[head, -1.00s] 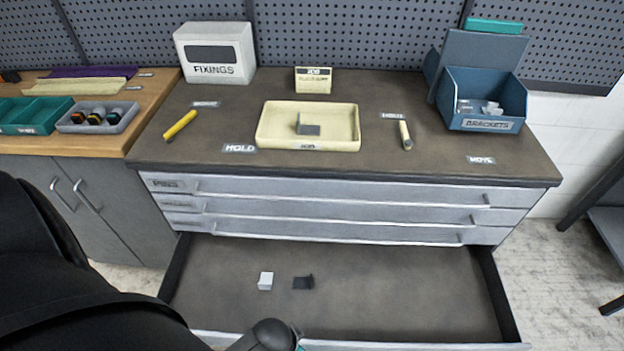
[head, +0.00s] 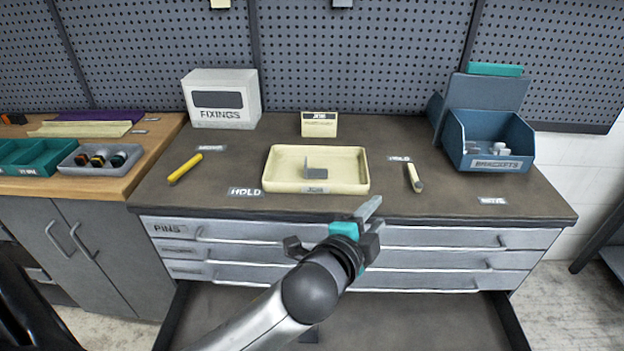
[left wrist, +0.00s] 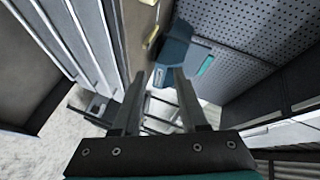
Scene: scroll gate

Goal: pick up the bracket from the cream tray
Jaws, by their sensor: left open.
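The cream tray (head: 285,177) stands on the dark worktop near its middle. A grey bracket (head: 317,171) lies inside it, towards the tray's middle. My left gripper (head: 371,215) is in front of the worktop's front edge, below and to the right of the tray, and apart from it. It is open and empty; its two fingers (left wrist: 158,105) show apart in the left wrist view, with nothing between them. My right gripper is not in view.
A blue brackets bin (head: 488,165) stands at the back right, a fixings box (head: 222,98) at the back left. A yellow marker (head: 185,168) and a cream one (head: 414,178) flank the tray. The bottom drawer (head: 420,318) is open below my left arm.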

